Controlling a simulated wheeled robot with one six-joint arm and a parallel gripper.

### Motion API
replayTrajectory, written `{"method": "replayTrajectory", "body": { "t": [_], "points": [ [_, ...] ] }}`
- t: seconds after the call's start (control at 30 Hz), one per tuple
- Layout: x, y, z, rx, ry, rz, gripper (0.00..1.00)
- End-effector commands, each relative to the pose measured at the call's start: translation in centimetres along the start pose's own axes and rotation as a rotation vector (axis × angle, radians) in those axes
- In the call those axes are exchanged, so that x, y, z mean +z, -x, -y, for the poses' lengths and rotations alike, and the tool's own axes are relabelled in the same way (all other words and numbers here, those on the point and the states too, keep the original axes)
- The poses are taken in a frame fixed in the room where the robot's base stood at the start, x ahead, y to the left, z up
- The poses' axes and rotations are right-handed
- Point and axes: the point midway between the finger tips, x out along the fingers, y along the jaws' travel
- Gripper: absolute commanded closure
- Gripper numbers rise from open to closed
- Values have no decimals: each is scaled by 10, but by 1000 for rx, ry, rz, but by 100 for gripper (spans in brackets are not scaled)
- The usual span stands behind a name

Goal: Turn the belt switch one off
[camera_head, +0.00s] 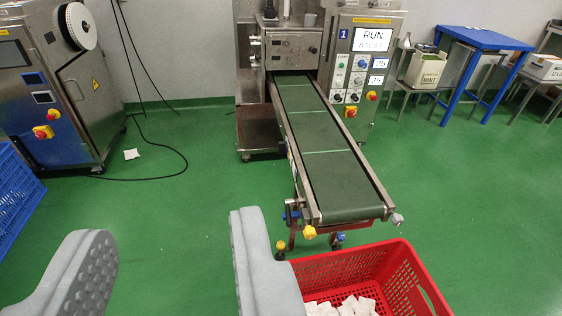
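Machine one's control panel (342,40) stands upright at the back, right of centre, with a blue "1" plate and a lit display (372,39) reading "RUN". Below the display are several small knobs and buttons (354,82); their labels are too small to read, so I cannot tell which is belt switch one or how it is set. The green conveyor belt (325,150) runs from the machine toward me. My gripper (170,232) is open and empty, its two grey fingers wide apart in the foreground, far from the panel.
A red crate (405,275) with white teabags stands under the belt's near end. Another machine (60,85) and a blue crate (14,195) are at the left. A black cable (150,178) lies on the floor. A blue table (485,38) stands back right. Green floor is clear right of the belt.

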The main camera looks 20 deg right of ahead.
Motion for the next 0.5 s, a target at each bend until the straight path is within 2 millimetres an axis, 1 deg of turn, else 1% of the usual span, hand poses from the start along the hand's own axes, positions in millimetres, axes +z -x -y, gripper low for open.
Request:
{"method": "replayTrajectory", "body": {
  "t": [0.03,0.2,0.37,0.5],
  "points": [
    [-7,-15,0,7,-2,25,64],
    [-26,-59,-2,38,-13,102,64],
    [-39,-102,-5,76,-25,171,64],
    [-50,-141,-8,116,-35,227,64]
  ]
}}
